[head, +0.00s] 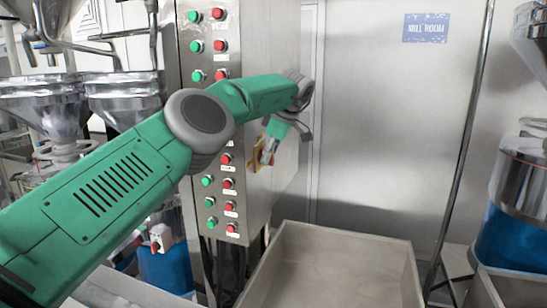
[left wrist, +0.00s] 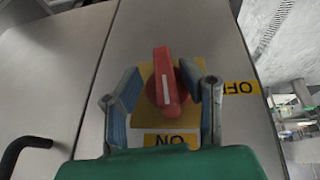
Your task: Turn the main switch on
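The main switch is a red rotary knob (left wrist: 167,88) with a white line, on a yellow plate (left wrist: 198,70) on the side of the steel control cabinet. In the left wrist view the knob's long axis runs nearly up and down, roughly in line with the upside-down ON label (left wrist: 170,141); the OFF label (left wrist: 240,88) is at the right. My left gripper (left wrist: 162,90) is open, with one finger on each side of the knob and visible gaps between. In the head view the left gripper (head: 270,145) is at the yellow plate (head: 256,155), partly covering the switch. My right gripper is not in view.
The cabinet front (head: 225,120) carries rows of green and red buttons, close to my left arm. A grey bin (head: 395,262) stands on the floor below the switch. A black handle (left wrist: 28,143) shows at the left wrist view's left. Steel hoppers (head: 45,105) stand at the left.

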